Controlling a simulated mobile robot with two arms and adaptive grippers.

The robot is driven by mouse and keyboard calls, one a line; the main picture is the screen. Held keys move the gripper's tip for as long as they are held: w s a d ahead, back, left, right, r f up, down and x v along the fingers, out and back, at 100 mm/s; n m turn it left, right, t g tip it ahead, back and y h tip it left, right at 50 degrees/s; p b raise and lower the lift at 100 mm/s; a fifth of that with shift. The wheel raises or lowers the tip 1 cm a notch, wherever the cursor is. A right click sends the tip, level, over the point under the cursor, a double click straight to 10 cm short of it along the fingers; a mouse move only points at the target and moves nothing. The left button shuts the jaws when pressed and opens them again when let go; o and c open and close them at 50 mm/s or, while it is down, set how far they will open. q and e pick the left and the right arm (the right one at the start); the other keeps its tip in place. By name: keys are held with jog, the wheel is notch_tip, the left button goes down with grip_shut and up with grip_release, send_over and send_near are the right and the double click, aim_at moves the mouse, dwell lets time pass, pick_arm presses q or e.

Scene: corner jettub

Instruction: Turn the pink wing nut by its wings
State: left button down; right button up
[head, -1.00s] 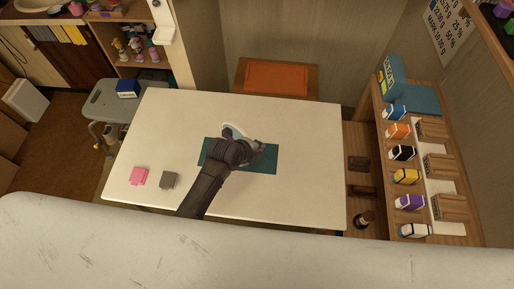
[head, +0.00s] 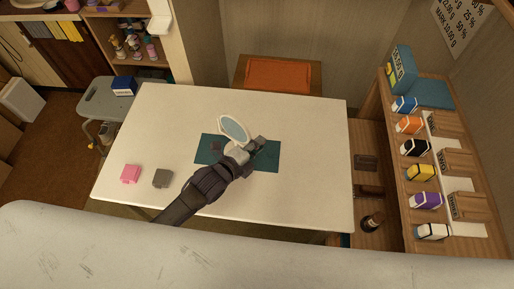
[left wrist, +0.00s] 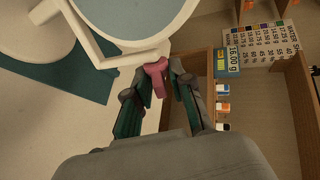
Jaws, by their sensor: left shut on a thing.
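The pink wing nut (left wrist: 155,76) shows in the left wrist view at the lower edge of a pale-framed round mirror (left wrist: 128,48). My left gripper (left wrist: 158,70) is shut on the wing nut, with one finger on each side of it. In the head view my left gripper (head: 252,150) is over the teal mat (head: 267,160), and the mirror (head: 233,130) shows just beyond it, tilted. The wing nut is hidden there by the gripper. My right gripper is not in view.
A pink block (head: 131,174) and a grey block (head: 162,178) lie on the white table (head: 310,190), left of the mat. The table's right side is clear. A wooden shelf with several coloured bottles (head: 421,172) stands to the right. An orange-topped stool (head: 278,75) is behind the table.

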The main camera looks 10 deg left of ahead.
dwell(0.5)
pick_arm(q)
jog(key=c, duration=1.2)
grip_release()
jog(key=shift+c, duration=0.2)
jog(key=v, duration=1.2)
jog(key=shift+f, duration=0.15)
jog(key=shift+a, duration=0.15)
